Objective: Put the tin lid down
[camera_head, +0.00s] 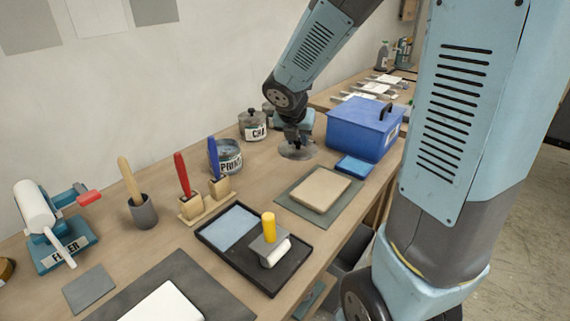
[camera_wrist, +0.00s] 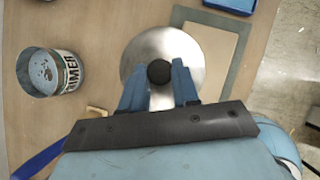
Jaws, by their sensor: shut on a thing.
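The tin lid (camera_head: 297,152) is a round silver disc with a black knob. It also shows in the wrist view (camera_wrist: 190,52). My gripper (camera_wrist: 159,78) is shut on the knob, a blue finger on each side. In the head view my gripper (camera_head: 293,134) points down with the lid level under it, low over the workbench. I cannot tell whether the lid touches the wood. The primer tin (camera_head: 229,160) stands open to the left of the lid, and its inside shows in the wrist view (camera_wrist: 42,72).
A blue box (camera_head: 355,135) with a black handle and a small blue tray (camera_head: 356,167) are right of the lid. A beige slab (camera_head: 320,188) on a grey-green mat lies in front. Another lidded tin (camera_head: 253,126) stands behind. Upright brushes (camera_head: 183,180) stand left.

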